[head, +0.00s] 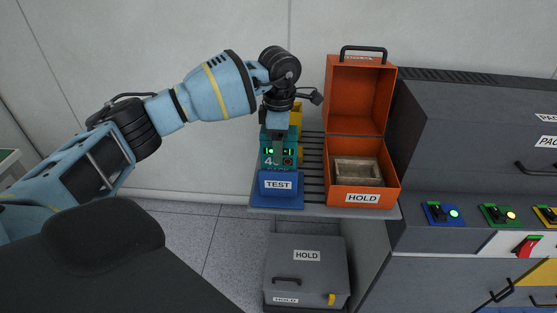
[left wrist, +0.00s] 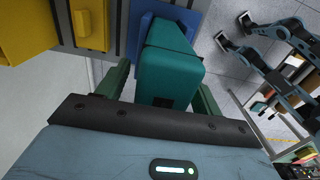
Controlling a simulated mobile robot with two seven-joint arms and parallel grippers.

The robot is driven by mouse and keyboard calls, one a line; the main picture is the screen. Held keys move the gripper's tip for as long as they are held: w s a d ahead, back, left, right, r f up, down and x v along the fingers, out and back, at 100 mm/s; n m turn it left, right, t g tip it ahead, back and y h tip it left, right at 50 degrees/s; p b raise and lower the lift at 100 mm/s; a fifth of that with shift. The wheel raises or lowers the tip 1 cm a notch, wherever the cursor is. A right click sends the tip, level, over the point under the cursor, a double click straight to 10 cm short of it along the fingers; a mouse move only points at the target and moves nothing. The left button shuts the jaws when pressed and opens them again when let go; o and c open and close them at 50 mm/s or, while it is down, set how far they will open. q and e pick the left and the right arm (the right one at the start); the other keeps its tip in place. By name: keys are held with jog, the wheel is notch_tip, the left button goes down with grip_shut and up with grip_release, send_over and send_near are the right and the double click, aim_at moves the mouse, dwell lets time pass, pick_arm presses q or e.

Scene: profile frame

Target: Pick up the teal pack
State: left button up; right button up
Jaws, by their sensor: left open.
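The teal pack (head: 279,152) stands upright at the blue TEST holder (head: 279,185) on the shelf's left end. Its front shows a "4" and small green lights. My left gripper (head: 279,127) is directly above it, pointing down. In the left wrist view, the teal pack (left wrist: 166,65) lies between the two green fingers of my open left gripper (left wrist: 163,80), one on each side. I cannot tell whether either finger touches it. Part of the blue holder (left wrist: 143,32) shows behind the pack. My right gripper is not in view.
An open orange HOLD case (head: 363,185) with a tan tray (head: 357,171) inside stands right of the pack. A yellow object (head: 296,116) is close behind the pack. A grey HOLD bin (head: 306,268) sits below. A grey console (head: 465,140) with switches fills the right.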

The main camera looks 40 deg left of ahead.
pick_arm(q)
jog(key=shift+f, duration=0.15)
grip_shut()
dwell(0.4)
